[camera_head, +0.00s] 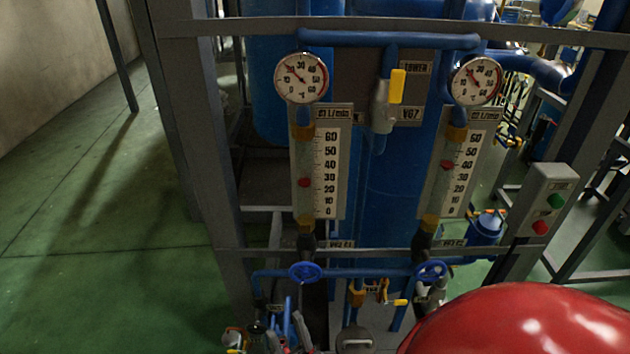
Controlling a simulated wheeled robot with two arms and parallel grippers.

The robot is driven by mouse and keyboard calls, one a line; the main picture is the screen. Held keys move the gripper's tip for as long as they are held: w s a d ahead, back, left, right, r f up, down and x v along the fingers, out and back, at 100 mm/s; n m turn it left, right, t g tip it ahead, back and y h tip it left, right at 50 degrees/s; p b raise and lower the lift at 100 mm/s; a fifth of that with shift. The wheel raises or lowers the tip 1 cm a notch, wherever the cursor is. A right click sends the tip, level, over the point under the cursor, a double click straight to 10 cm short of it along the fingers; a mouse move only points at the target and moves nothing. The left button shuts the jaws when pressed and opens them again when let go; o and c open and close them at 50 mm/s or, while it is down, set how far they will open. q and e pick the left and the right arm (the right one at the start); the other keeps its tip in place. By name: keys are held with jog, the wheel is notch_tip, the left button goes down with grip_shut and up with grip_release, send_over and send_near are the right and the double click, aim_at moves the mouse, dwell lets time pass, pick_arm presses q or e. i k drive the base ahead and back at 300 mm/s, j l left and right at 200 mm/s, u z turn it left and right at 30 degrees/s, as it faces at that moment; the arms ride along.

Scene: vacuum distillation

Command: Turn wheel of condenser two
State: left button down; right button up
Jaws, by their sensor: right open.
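Two blue handwheels sit on the blue pipe below the flow gauges. The left wheel (305,272) is under the left gauge and the right wheel (431,272) is under the right gauge. The small labels above them are too small to read surely, so I cannot tell for certain which belongs to condenser two. My left gripper is not in view.
Two flow gauges (325,165) (466,170) and round dials (301,77) stand above the wheels. A grey frame bar (270,252) runs just above them. Yellow-handled valves (397,86) and a button box (545,205) are nearby. Green floor (100,250) is clear at left.

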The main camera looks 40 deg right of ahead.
aim_at(430, 270)
jog(key=z, duration=1.95)
